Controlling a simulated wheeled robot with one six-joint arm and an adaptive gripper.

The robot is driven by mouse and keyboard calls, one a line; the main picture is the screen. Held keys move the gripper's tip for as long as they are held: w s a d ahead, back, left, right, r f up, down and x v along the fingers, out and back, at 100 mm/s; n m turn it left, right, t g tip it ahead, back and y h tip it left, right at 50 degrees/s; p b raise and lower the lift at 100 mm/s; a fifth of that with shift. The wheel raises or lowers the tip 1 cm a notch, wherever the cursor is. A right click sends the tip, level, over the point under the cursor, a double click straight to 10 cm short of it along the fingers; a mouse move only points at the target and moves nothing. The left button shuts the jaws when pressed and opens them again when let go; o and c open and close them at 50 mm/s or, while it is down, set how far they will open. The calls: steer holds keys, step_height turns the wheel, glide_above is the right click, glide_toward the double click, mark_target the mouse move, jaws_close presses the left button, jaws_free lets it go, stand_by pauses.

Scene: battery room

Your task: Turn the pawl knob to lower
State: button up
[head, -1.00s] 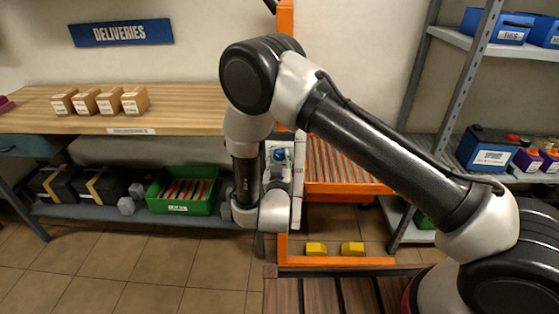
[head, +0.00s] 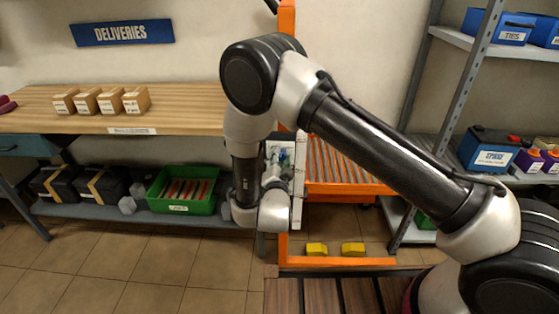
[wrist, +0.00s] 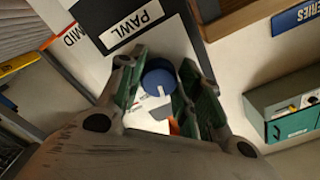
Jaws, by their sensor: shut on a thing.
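The pawl knob (wrist: 158,76) is round and blue with a white pointer mark, and sits below a black and white PAWL label (wrist: 137,26) in the wrist view. My gripper (wrist: 167,70) has its two green-padded fingers on either side of the knob and is shut on it. In the head view my gripper (head: 277,172) is at the white panel (head: 300,170) on the orange frame, and the knob is mostly hidden there. A label reading MID (wrist: 72,33) is on the panel beside the PAWL label.
The orange lift frame (head: 287,60) has a roller deck (head: 340,165) to the right. A wooden bench (head: 190,110) with small boxes is at left, with a green bin (head: 182,207) below. A grey shelf rack (head: 465,75) stands at right.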

steer(key=m, duration=0.6)
steer(key=shift+m, duration=0.3)
stand_by(0.4)
steer(key=o, duration=1)
steer(key=shift+r, duration=0.1)
steer(key=shift+s, duration=0.1)
steer(key=s, duration=0.7)
steer(key=shift+s+a, duration=0.15)
